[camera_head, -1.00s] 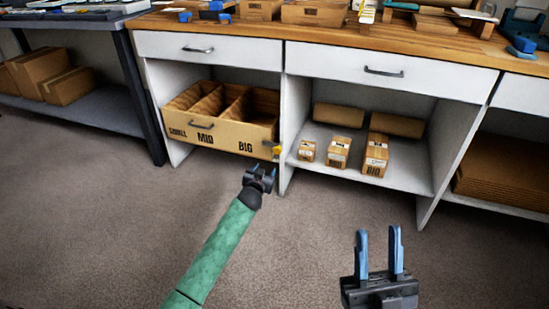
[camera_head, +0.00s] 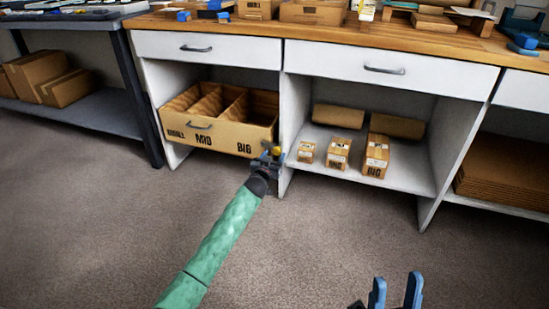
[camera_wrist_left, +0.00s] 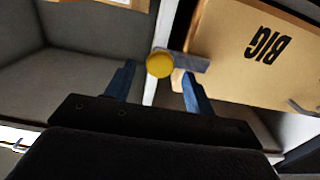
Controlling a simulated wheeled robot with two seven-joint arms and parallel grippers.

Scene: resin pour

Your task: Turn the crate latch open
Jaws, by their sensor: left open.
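The crate (camera_head: 222,136) is a tan box with compartments marked SMALL, MID and BIG, on the shelf of the left cabinet bay. Its BIG end also shows in the left wrist view (camera_wrist_left: 235,55). The latch has a yellow round knob (camera_wrist_left: 159,63) on a grey bar (camera_wrist_left: 190,62), at the crate's right front corner by the cabinet divider. My left gripper (camera_head: 271,154) is at the latch; in the left wrist view its blue fingers (camera_wrist_left: 156,84) are apart, with the knob just beyond and between them. My right gripper (camera_head: 396,291) has its fingers apart, low at the right, empty.
Several small cartons (camera_head: 338,152) stand in the middle bay right of the divider. A wooden worktop (camera_head: 430,40) runs above white drawers (camera_head: 385,73). A grey shelf table (camera_head: 90,125) with boxes stands at the left. The carpet (camera_head: 330,240) in front is clear.

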